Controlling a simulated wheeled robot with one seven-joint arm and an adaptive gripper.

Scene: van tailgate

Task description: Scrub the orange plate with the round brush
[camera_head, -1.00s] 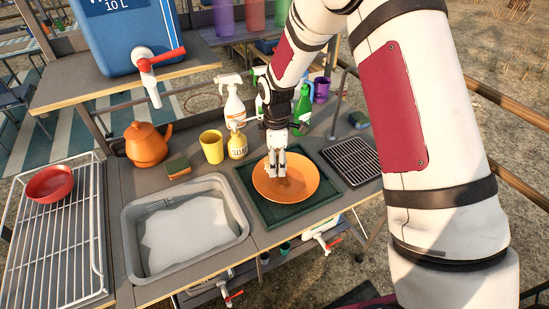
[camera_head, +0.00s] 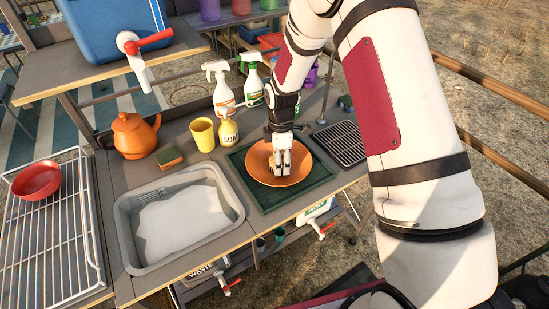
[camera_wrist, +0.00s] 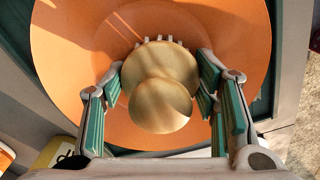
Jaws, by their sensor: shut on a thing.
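The orange plate (camera_head: 302,172) lies on a dark green mat (camera_head: 287,198) on the counter; it fills much of the wrist view (camera_wrist: 70,50). The round brush (camera_wrist: 160,90) has a pale wooden body with a round knob, and light bristle tufts show at its far edge. My gripper (camera_wrist: 160,108) is shut on the brush, with a green-padded finger on each side. In the head view my gripper (camera_head: 281,170) points down over the middle of the plate and mostly hides the brush. The bristles seem at the plate's surface, but contact is hard to tell.
A grey basin (camera_head: 128,222) with whitish contents stands left of the mat. Behind are a soap bottle (camera_head: 228,132), a yellow cup (camera_head: 203,134), a sponge (camera_head: 169,157), an orange kettle (camera_head: 135,134) and spray bottles (camera_head: 221,90). A black rack (camera_head: 343,145) is at right.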

